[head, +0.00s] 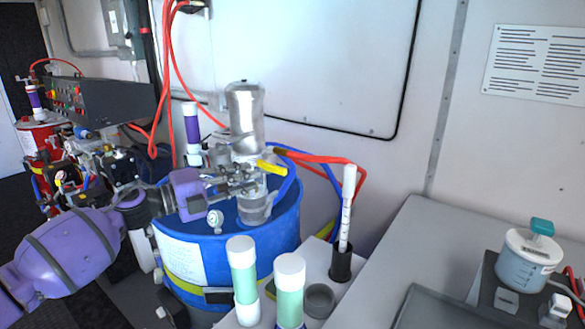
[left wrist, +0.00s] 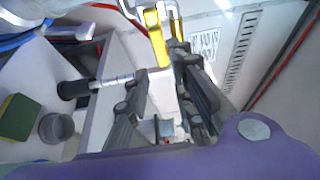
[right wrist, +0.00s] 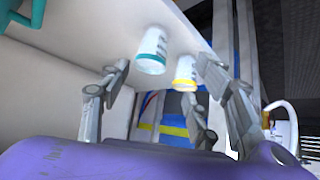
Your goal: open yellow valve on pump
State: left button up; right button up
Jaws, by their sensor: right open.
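The yellow valve handle (head: 271,167) sticks out to the right near the silver pump (head: 245,130), above the blue drum (head: 285,225). It also shows at the top of the left wrist view (left wrist: 155,35). My left gripper (head: 243,178) is in front of the pump with its fingertips just left of the handle. In the left wrist view its fingers (left wrist: 160,68) stand partly apart, with the handle just beyond the tips. I cannot tell whether they touch it. My right gripper (right wrist: 165,88) is open and empty, and not visible in the head view.
Two white-capped bottles (head: 243,280) (head: 289,290) stand on the table in front of the drum, beside a grey cup (head: 320,299). A white tube (head: 347,210) stands in a black holder. Red hoses (head: 320,158) run behind the pump. A grey counter (head: 420,240) lies at right.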

aim_at(276, 171)
pick_arm(q)
jog(key=x, duration=0.6)
jog(key=shift+w+d+r+p, duration=0.15)
jog(key=shift+w+p, duration=0.05)
jog(key=shift+p, duration=0.1)
jog(key=shift+w+d, duration=0.3)
jog(key=shift+d, duration=0.2)
pick_arm(e)
jog(key=shift+a+r, duration=0.15)
jog(key=shift+r, duration=0.2)
pick_arm(q)
grip_shut()
